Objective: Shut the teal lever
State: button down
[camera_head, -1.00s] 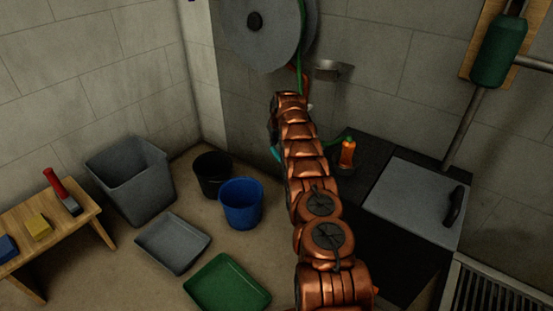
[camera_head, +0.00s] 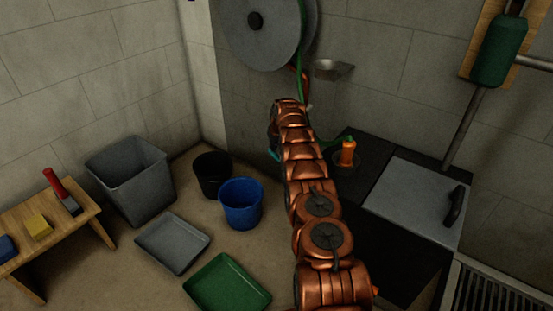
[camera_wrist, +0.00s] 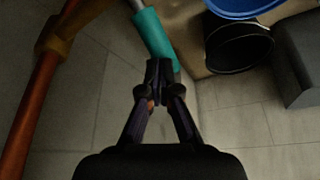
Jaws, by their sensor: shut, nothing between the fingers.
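The teal lever (camera_wrist: 153,38) shows in the wrist view as a teal sleeve on a pale metal bar, at the top middle. In the head view only a sliver of teal (camera_head: 274,155) shows at the left edge of my arm, which hides the rest. My gripper (camera_wrist: 158,68) is shut and empty in the wrist view. Its fingertips are at the lower end of the teal sleeve and overlap it in the picture. I cannot tell whether they touch it. The head view does not show the fingers clearly.
A copper-coloured pipe (camera_wrist: 32,110) runs down the left of the wrist view. A black bucket (camera_head: 212,174) and a blue bucket (camera_head: 241,204) stand on the floor left of my arm. A hose reel (camera_head: 262,30) hangs above.

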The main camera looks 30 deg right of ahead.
aim_at(275, 158)
jog(key=shift+f, duration=2.7)
jog(key=shift+s+a+f, duration=0.1)
jog(key=shift+s+f, duration=0.05)
jog(key=shift+f, duration=0.55)
jog(key=shift+s+a+f, duration=0.1)
jog(key=shift+s+f, duration=0.1)
jog(key=shift+f, duration=0.1)
jog(key=shift+s+f, duration=0.1)
jog(key=shift+s, duration=0.05)
jog(key=shift+a+r+p, duration=0.1)
jog(key=shift+r+p, duration=0.2)
jog(key=shift+r, duration=0.2)
jog(key=r, duration=0.3)
jog(key=r+p, duration=0.1)
jog(key=r, duration=0.2)
jog(key=w+r+p, duration=0.1)
jog(key=r, duration=0.2)
jog(key=shift+d+r, duration=0.3)
